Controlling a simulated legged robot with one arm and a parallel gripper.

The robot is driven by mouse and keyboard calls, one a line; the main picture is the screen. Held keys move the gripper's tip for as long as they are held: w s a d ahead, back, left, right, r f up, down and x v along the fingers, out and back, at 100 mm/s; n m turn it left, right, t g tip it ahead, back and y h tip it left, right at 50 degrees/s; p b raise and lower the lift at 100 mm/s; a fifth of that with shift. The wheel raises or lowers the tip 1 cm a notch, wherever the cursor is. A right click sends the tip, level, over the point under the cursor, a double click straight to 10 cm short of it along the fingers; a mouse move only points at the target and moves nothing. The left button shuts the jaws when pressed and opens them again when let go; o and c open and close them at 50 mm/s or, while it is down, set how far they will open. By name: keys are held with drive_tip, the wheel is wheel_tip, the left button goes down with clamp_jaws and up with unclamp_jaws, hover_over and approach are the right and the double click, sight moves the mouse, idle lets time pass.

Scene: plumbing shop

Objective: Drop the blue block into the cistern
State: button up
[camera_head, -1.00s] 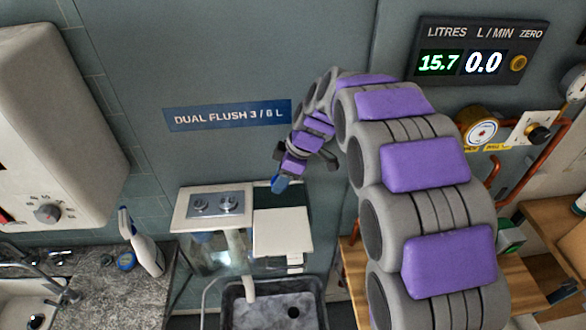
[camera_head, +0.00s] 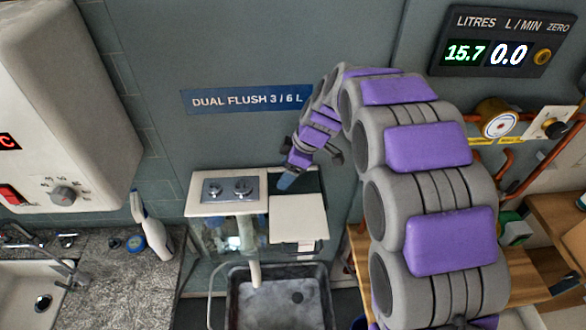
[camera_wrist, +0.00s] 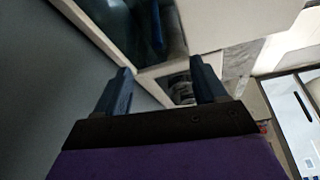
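The cistern (camera_head: 228,208) has a white top with a two-button plate and a clear front. A white lid panel (camera_head: 298,218) lies in front of the dark opening on its right side. My gripper (camera_head: 285,183) is above this opening, pointing down. In the wrist view, my gripper's two blue fingers (camera_wrist: 163,88) stand apart with nothing held between them. A narrow blue shape (camera_wrist: 157,28) shows inside the dark opening; I cannot tell if it is the blue block. No blue block shows clearly elsewhere.
A dark tray (camera_head: 280,300) sits below the cistern, under a white outlet pipe. A stone counter (camera_head: 105,285) with a spray bottle (camera_head: 150,228) is at left. Copper pipes, a gauge (camera_head: 497,120) and wooden shelves are at right. A readout (camera_head: 500,45) shows 15.7 and 0.0.

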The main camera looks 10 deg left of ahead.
drive_tip(key=shift+o, duration=0.2)
drive_tip(key=s+d+f+v, duration=0.1)
drive_tip(key=d+v, duration=0.2)
drive_tip(key=v, duration=1.6)
drive_tip(key=s+d+f+m+h+b, duration=0.1)
drive_tip(key=s+d+f+m, duration=0.4)
drive_tip(key=s, duration=0.6)
drive_tip(key=s+d+f+m+g+h+b, duration=0.1)
drive_tip(key=s+d+f+m, duration=0.5)
drive_tip(key=s, duration=0.6)
drive_tip(key=s+d+f+m+h+b, duration=0.2)
drive_tip(key=s+d+f+m+b, duration=0.2)
drive_tip(key=s, duration=0.8)
drive_tip(key=shift+d+f+m+h, duration=0.3)
drive_tip(key=shift+d+f+m, duration=0.9)
drive_tip(key=shift+m, duration=0.6)
drive_tip(key=shift+a+r, duration=0.1)
drive_tip(key=shift+r, duration=0.05)
